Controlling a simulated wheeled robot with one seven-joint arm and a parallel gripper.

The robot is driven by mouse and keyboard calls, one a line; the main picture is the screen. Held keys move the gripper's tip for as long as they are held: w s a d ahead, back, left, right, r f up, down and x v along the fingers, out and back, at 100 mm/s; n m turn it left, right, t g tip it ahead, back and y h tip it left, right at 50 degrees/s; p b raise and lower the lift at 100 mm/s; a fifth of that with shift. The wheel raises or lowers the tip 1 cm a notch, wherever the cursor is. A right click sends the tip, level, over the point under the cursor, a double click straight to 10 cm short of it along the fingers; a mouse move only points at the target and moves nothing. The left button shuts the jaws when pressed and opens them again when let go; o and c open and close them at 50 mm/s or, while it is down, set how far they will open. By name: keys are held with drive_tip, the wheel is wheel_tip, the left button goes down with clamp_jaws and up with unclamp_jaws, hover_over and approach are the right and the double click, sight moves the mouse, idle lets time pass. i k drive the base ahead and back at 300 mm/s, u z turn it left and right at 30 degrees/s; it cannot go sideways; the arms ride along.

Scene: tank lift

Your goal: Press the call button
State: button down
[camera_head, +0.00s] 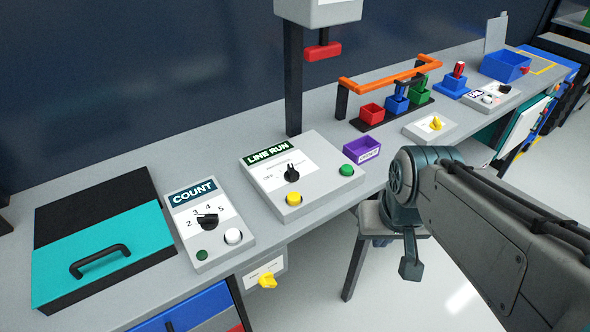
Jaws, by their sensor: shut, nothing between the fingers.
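No button in the camera_head view can be clearly read as the call button. A small control box (503,95) at the far right of the bench has a dark label too small to read surely, a white button (487,99) and a reddish spot. My gripper (411,270) hangs in front of the bench's front edge, below its top, pointing down. It is shut and empty, apart from every button. My arm reaches in from the lower right.
The LINE RUN box (316,205) has yellow and green buttons and a knob. The COUNT box (215,255) has a dial and white button.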

sight(293, 197)
drive_tip(key=k, duration=1.35)
drive_tip(key=u, duration=0.45)
drive_tip(key=i, duration=0.45)
drive_tip(key=u, duration=0.55)
drive_tip(key=i, duration=0.95)
drive_tip(key=z, duration=0.55)
